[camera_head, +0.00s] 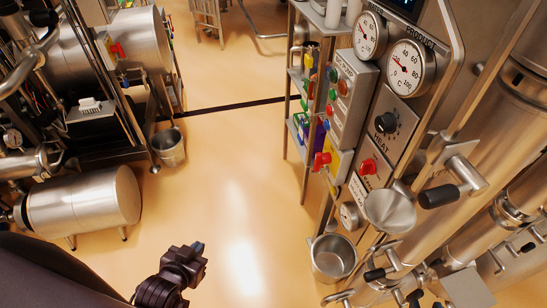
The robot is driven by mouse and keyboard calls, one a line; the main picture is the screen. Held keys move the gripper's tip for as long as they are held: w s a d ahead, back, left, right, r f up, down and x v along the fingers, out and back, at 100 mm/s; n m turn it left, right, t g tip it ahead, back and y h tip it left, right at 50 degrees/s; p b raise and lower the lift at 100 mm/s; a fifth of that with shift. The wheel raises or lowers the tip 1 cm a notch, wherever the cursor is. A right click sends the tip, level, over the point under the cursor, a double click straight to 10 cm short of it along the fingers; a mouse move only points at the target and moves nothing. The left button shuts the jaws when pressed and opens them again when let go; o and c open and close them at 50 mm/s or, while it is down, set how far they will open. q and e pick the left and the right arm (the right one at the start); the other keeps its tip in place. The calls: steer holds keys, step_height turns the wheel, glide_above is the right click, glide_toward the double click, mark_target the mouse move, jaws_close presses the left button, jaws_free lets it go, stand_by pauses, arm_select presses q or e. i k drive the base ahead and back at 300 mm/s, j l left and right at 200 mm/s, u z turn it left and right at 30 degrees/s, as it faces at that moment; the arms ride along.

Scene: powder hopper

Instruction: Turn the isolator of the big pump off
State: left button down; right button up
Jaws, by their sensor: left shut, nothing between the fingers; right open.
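Several red handles could be isolators; I cannot tell which belongs to the big pump. One red handle (321,161) sits beside a yellow plate low on the right-hand cabinet. A red knob (368,167) is on the steel panel below the HEAT dial. Another red handle (117,50) is on a yellow plate among the machines at upper left. A large steel cylinder (82,202), perhaps a pump motor, lies at lower left. My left gripper (190,256) is dark, shut and empty over the floor at bottom centre, apart from all of these. My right gripper is out of view.
Steel panels with gauges (410,67) and a HEAT dial (386,122) line the right, with pipes and valve handles (438,196) projecting. A steel pot (333,256) stands below them. A bucket (168,147) stands left. The floor (235,190) between is clear.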

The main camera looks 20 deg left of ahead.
mark_target(320, 158)
steer(key=u, duration=0.1)
steer(key=j+z, duration=0.2)
steer(key=j, duration=0.2)
steer(key=k+j+z, duration=0.2)
steer(key=j, duration=0.15)
steer(key=j+z, duration=0.2)
steer(key=z, duration=0.15)
steer(key=j+z, duration=0.5)
steer(key=z, duration=0.15)
steer(key=i+j+z, duration=0.1)
steer(key=j, duration=0.3)
steer(key=i+j+z, duration=0.15)
steer(key=j, duration=0.25)
steer(key=j+u, duration=0.7)
steer(key=i+l, duration=0.05)
steer(key=l, duration=0.05)
